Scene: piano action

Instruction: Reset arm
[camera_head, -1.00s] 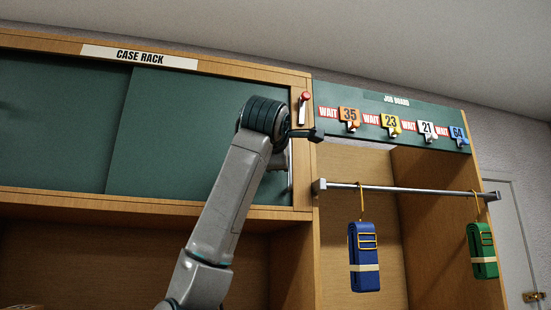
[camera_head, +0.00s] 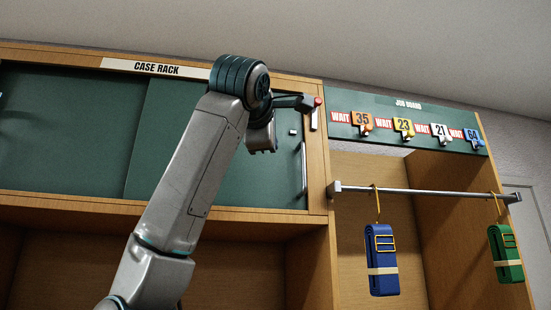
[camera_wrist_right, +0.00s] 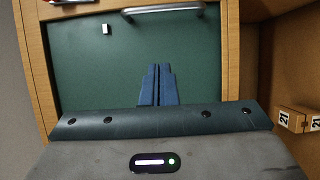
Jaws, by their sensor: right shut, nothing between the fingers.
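My right arm rises across the middle of the head view, with its right gripper (camera_head: 262,140) in front of the case rack's right green sliding door (camera_head: 165,130). The wrist and hand hide much of the gripper there. In the right wrist view the two blue fingers of the gripper (camera_wrist_right: 157,85) are together, with nothing between them. They point at the green door (camera_wrist_right: 85,70), below its metal handle (camera_wrist_right: 162,9) in that picture. The handle (camera_head: 303,172) also shows in the head view, right of the gripper and apart from it. My left gripper is not in view.
A red-tipped lever (camera_head: 316,108) sits on the wooden frame right of the door. A job board (camera_head: 400,102) with numbered tags is further right. A metal rail (camera_head: 430,192) below it carries a blue strap bundle (camera_head: 382,260) and a green one (camera_head: 505,250).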

